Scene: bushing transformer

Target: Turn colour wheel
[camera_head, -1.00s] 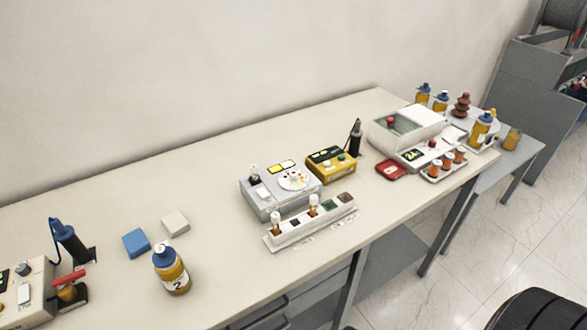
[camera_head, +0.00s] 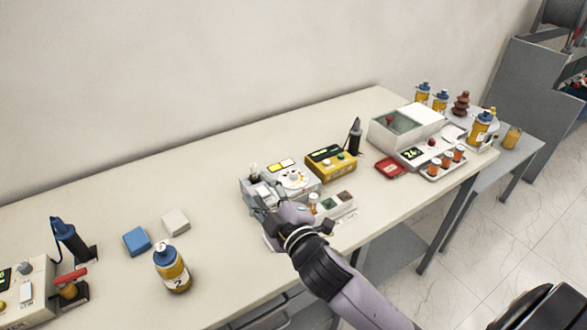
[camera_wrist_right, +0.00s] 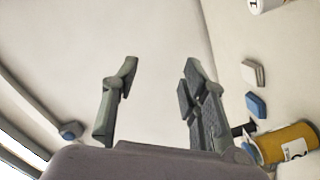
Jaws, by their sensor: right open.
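The colour wheel (camera_head: 294,177) is a white disc with small coloured dots. It lies on top of a grey device (camera_head: 313,189) in the middle of the bench in the head view. My right gripper (camera_head: 254,192) is over the front left part of that device, left of the wheel and apart from it. It hides part of the device and of the white rack in front. In the right wrist view the right gripper (camera_wrist_right: 160,75) is open with nothing between its fingers. The wheel cannot be made out there. My left gripper is not in view.
A white rack (camera_head: 340,207) with a small vial stands before the device. A yellow meter (camera_head: 330,163) stands close on its right. A labelled bottle (camera_head: 172,270), a blue block (camera_head: 136,241) and a white block (camera_head: 175,222) are to the left. Bench behind the device is clear.

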